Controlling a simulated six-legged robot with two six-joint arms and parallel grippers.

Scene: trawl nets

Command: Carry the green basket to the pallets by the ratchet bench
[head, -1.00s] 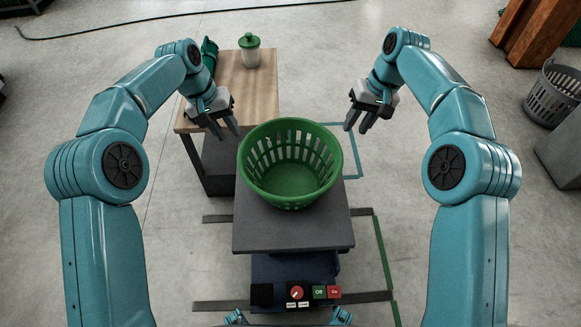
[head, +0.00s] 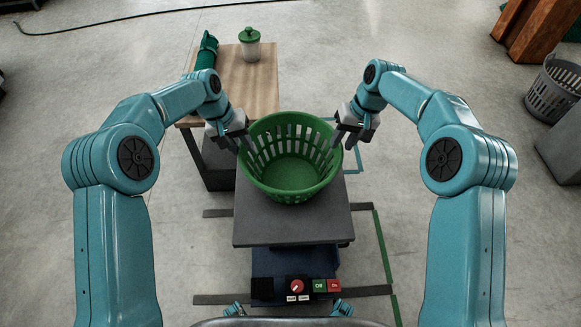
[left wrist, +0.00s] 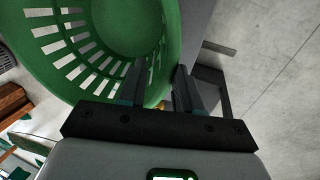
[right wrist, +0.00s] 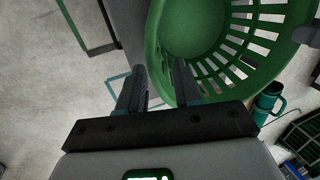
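The green basket (head: 290,177), round with slotted walls, stands upright and empty on a dark grey platform (head: 290,225). My left gripper (head: 243,147) is at its left rim, open. In the left wrist view its fingers (left wrist: 158,85) straddle the basket wall (left wrist: 62,72), one inside and one outside, with a gap between them. My right gripper (head: 345,142) is at the right rim, also open. In the right wrist view its fingers (right wrist: 158,82) straddle the rim with a gap. Whether any finger touches the wall cannot be told. Pallets cannot be made out.
A control box (head: 299,287) is in front. A grey basket (head: 552,92) stands far right.

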